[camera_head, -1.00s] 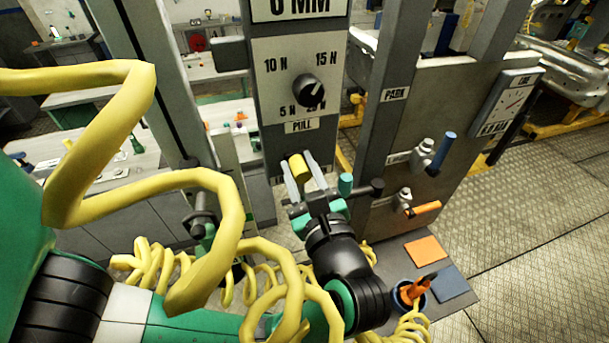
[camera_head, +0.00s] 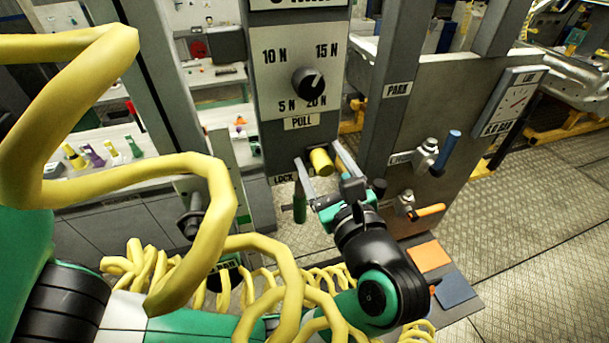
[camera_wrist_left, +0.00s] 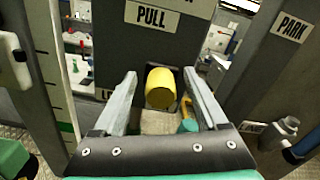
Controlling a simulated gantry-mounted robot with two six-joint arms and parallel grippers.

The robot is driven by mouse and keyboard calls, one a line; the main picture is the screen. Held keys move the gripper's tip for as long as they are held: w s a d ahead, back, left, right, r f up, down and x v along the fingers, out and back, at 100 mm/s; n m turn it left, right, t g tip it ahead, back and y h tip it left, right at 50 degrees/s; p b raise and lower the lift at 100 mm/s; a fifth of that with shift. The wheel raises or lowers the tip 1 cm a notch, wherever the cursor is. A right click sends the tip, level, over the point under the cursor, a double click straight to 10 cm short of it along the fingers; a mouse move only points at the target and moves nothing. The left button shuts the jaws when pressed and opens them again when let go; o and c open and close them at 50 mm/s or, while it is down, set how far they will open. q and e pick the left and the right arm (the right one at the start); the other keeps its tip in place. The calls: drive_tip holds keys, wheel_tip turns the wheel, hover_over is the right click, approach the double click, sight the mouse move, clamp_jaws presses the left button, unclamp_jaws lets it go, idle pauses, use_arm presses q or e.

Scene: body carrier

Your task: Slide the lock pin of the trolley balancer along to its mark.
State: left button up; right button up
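The yellow cylindrical knob (camera_head: 321,161), apparently the lock pin, sticks out below the PULL label (camera_head: 301,122) on the grey balancer column. It also shows in the left wrist view (camera_wrist_left: 161,88). My left gripper (camera_head: 319,153) is open, with one finger on each side of the knob; in the left wrist view (camera_wrist_left: 160,76) gaps show between the knob and both fingers. A LOCK label (camera_head: 285,178) is on the column to the lower left of the knob. The mark itself cannot be made out. My right gripper is not in view.
A force dial (camera_head: 308,82) sits above the knob. To the right are a PARK post (camera_head: 397,90), a blue handle (camera_head: 444,153) and an orange handle (camera_head: 428,210). Yellow coiled hose (camera_head: 190,170) crosses in front on the left. Orange and blue pads (camera_head: 428,256) lie lower right.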

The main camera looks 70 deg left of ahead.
sight(326, 169)
use_arm(q)
drive_tip(key=d+b, duration=0.2)
drive_tip(key=d, duration=0.5)
drive_tip(key=shift+s+b, duration=0.15)
drive_tip(key=shift+b, duration=0.2)
